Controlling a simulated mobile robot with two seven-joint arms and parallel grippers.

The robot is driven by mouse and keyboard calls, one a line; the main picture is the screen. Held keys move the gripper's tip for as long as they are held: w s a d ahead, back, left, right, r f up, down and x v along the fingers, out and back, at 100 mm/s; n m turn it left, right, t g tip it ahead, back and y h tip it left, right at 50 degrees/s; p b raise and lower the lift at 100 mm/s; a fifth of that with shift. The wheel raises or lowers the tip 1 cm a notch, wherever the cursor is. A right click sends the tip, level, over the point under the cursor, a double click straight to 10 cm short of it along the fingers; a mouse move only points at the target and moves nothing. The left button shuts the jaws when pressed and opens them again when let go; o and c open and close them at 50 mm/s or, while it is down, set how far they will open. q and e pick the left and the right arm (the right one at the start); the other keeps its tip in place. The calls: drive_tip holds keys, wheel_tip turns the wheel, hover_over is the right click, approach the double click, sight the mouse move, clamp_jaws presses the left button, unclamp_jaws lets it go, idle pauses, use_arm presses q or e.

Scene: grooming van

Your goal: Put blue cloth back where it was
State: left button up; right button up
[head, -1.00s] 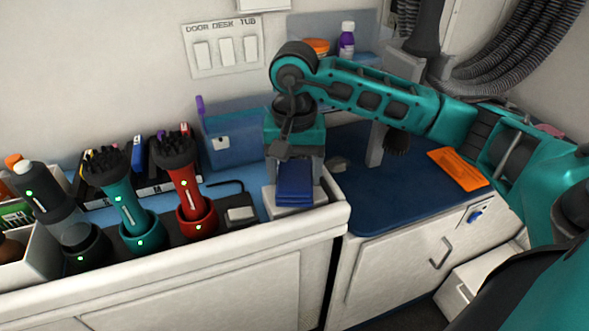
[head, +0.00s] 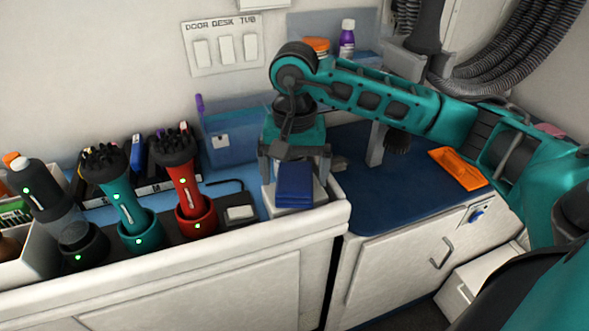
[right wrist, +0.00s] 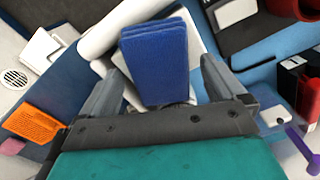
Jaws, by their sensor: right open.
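The blue cloth (head: 294,186) is a folded stack lying on a white block or tray (head: 318,190) at the right end of the counter, near its front edge. It also shows in the right wrist view (right wrist: 154,60), between and just beyond the fingers. My right gripper (head: 294,165) is open above and behind the cloth, with one finger on each side and a gap to each. In the right wrist view its two fingers (right wrist: 158,88) stand wide apart. My left gripper is not in view.
Teal (head: 128,195) and red (head: 184,185) clippers stand in docks left of the cloth, beside a dark one (head: 45,195). A blue holder (head: 230,140) stands behind. An orange card or tray (head: 457,168) lies on the clear blue top (head: 375,205) at right.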

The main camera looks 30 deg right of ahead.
sight(294, 177)
drive_tip(key=shift+r, duration=0.3)
use_arm(q)
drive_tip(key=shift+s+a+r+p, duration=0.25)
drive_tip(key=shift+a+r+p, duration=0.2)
drive_tip(key=shift+p, duration=0.55)
use_arm(e)
wheel_tip(294, 177, up, 12)
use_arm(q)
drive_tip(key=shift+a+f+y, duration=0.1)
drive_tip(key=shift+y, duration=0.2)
